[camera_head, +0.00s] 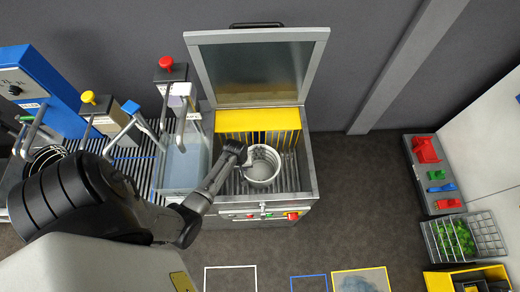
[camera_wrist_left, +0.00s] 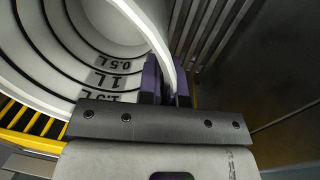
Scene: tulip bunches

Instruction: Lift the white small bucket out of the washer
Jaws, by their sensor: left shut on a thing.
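The white small bucket (camera_head: 263,166) stands in the open washer (camera_head: 308,172), on its slatted floor. My left gripper (camera_head: 246,160) is at the bucket's left rim in the head view. In the left wrist view the bucket (camera_wrist_left: 72,62) fills the upper left, with dark rings and volume marks inside. The purple fingers of my left gripper (camera_wrist_left: 168,82) are shut on its rim, one finger on each side of the wall. The washer's lid (camera_head: 257,68) stands raised at the back. My right gripper is not in view.
A yellow strip curtain (camera_head: 258,120) hangs at the washer's back. A clear tank (camera_head: 183,165) stands left of the washer. A red button (camera_head: 292,215) is on the washer's front. Outlined floor areas (camera_head: 230,279) lie in front, and a crate of greens (camera_head: 462,237) stands at right.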

